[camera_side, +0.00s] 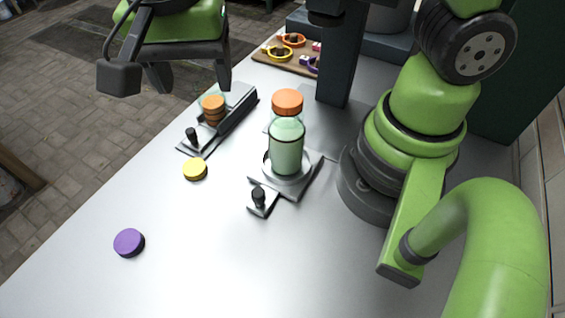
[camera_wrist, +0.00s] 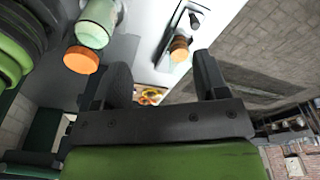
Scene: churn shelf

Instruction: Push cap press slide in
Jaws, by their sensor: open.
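My gripper (camera_side: 192,84) is open and empty, raised at the upper left of the side view; its spread fingers also show in the wrist view (camera_wrist: 162,76). A slide plate (camera_side: 302,183) with a black knob (camera_side: 258,196) sits mid-table. A pale green jar (camera_side: 286,155) with an orange cap (camera_side: 287,102) stands upright on it; the jar also shows in the wrist view (camera_wrist: 97,24). To its left is a dark-railed fixture (camera_side: 236,110) with another black knob (camera_side: 191,136) and stacked orange-brown discs (camera_side: 213,108). My gripper is apart from both.
A dark column (camera_side: 341,60) stands behind the jar. A yellow cap (camera_side: 195,169) and a purple cap (camera_side: 129,242) lie on the white table (camera_side: 190,260). A board (camera_side: 268,58) with colored rings lies at the back. The front of the table is mostly clear.

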